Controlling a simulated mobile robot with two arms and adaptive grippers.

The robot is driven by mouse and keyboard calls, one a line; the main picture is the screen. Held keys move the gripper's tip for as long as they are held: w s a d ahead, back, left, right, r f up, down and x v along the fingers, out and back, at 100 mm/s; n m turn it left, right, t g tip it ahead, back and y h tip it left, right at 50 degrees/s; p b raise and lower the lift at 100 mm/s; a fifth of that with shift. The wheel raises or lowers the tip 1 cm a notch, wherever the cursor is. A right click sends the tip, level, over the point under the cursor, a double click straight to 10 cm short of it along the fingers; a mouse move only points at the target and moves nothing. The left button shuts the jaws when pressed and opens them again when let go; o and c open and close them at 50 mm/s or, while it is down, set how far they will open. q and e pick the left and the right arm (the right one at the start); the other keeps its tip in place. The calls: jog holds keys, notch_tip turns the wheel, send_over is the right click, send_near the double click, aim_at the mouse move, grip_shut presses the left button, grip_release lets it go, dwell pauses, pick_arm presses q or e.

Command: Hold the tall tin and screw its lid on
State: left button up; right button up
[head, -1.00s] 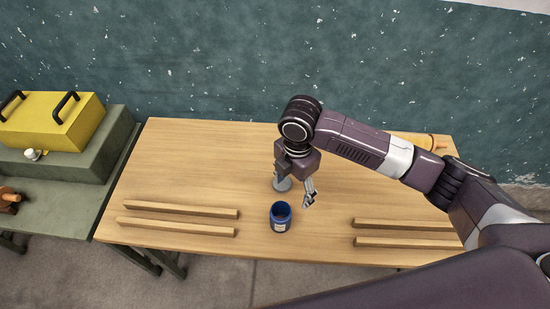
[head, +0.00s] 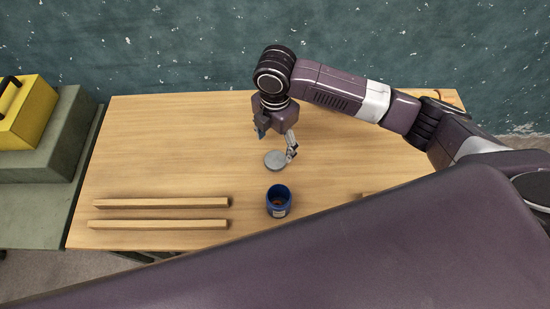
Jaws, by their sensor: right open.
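The tall tin (head: 278,204), dark blue with a pale label, stands upright and open-topped near the front edge of the wooden table. The lid (head: 274,161), a grey disc, lies behind the tin and apart from it, apparently on the table. My right gripper (head: 276,144) is open and points down at the lid, with one finger up and left of it and the other at its right edge. I cannot tell whether that finger touches the lid. Nothing holds the tin. My left gripper is out of view.
Two wooden bars (head: 160,203) lie along the left of the table (head: 160,140). A bar end (head: 368,195) shows at the right, mostly hidden by my own purple body part across the foreground. A yellow toolbox (head: 28,112) sits on a green bench at left. The table's back left is clear.

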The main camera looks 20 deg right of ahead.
aim_at(276, 160)
jog(key=shift+f, duration=1.25)
jog(key=shift+f+p, duration=0.3)
jog(key=shift+p, duration=0.1)
notch_tip(276, 160, down, 4)
jog(key=shift+r+p, duration=0.15)
jog(key=shift+p, duration=0.5)
jog(key=shift+f, duration=0.45)
jog(key=c, duration=1)
